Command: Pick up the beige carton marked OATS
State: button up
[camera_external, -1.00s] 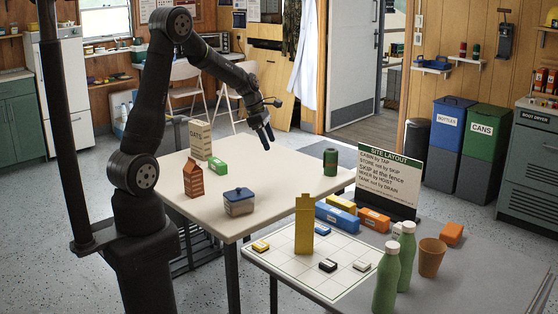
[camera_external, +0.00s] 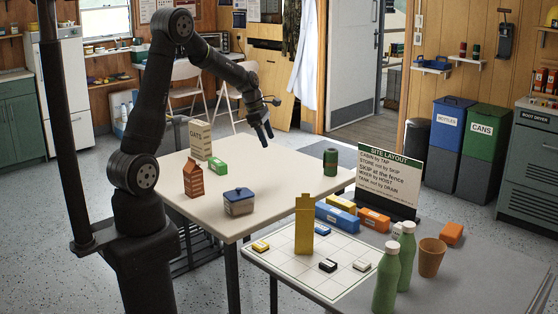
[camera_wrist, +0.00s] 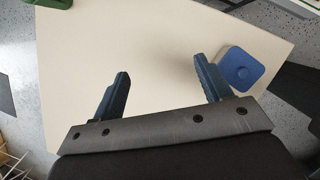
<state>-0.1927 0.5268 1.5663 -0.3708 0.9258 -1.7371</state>
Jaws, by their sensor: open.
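The beige carton marked OATS (camera_external: 201,139) stands upright at the far left edge of the cream table (camera_external: 282,187) in the external view. My gripper (camera_external: 266,132) hangs above the far part of the table, to the right of the carton and apart from it. In the wrist view my gripper (camera_wrist: 164,82) is open, with two dark blue fingers spread and only bare tabletop between them. I cannot make out the OATS carton in the wrist view.
An orange-brown carton (camera_external: 193,178), a blue-lidded pot (camera_external: 239,202) and a green can (camera_external: 330,161) also stand on the table. The lower table (camera_external: 470,268) holds bottles, blocks and a sign (camera_external: 391,177). The table's middle is clear.

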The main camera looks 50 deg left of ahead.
jog(key=w+a+m+y, duration=0.2)
jog(key=w+a, duration=0.2)
jog(key=a, duration=0.6)
notch_tip(320, 180, up, 5)
jog(key=m+g+y, duration=0.3)
jog(key=m+y, duration=0.1)
jog(key=y, duration=0.1)
send_over(200, 130)
jog(key=w+d, duration=0.2)
jog(key=w, duration=0.1)
jog(key=shift+t+y, duration=0.3)
jog(key=x, duration=1.6)
jog(key=shift+s+d+f, duration=0.2)
jog(key=shift+s+f, duration=0.1)
jog(key=shift+c, duration=0.4)
grip_shut()
jog(key=shift+r, duration=0.1)
